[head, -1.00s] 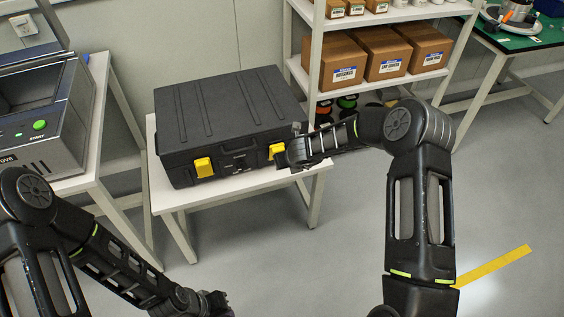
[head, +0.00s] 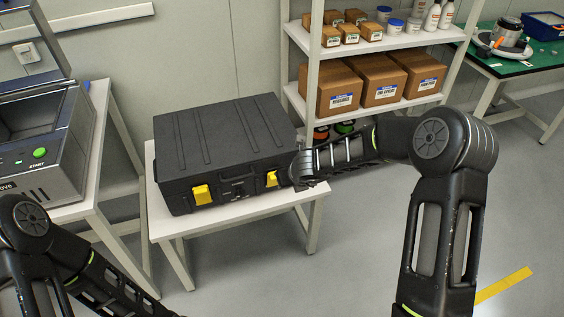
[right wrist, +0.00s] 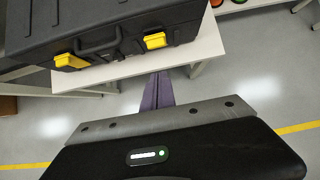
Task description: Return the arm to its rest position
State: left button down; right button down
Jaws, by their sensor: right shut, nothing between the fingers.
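My right arm (head: 345,153) reaches in from the right in the head view. Its hand lies in front of the right end of a closed black case (head: 220,145), near the right yellow latch (head: 271,179); the fingertips cannot be made out there. In the right wrist view my right gripper (right wrist: 157,92) shows its fingers together and empty, with the table edge behind them. The case (right wrist: 100,25) is beyond, apart from the fingertips in that picture. My left arm (head: 95,275) runs out of the bottom edge of the head view, and its gripper is out of sight.
The case stands on a white table (head: 172,243). A machine with a green start button (head: 40,153) is at the left. A white shelf (head: 380,108) with cartons and bottles stands behind. A green-topped table (head: 540,60) is at the back right. The floor (head: 535,200) at the right is clear.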

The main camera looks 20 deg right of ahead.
jog(key=s+a+f+n+g+y, duration=0.1)
jog(key=s+a+f+n, duration=0.3)
jog(key=s+n, duration=0.7)
jog(key=s+a+f+n+g+y, duration=0.1)
jog(key=s+a+f+n+g, duration=0.2)
jog(key=s+f+n, duration=0.4)
jog(key=s+a+f+n+g+y, duration=0.1)
jog(key=s+a+f+n, duration=0.4)
jog(key=s+n, duration=1)
jog(key=shift+s+a+f+g+y, duration=0.45)
jog(key=shift+s+g, duration=0.25)
jog(key=shift+s, duration=0.4)
jog(key=shift+d+f, duration=0.1)
jog(key=shift+d, duration=0.05)
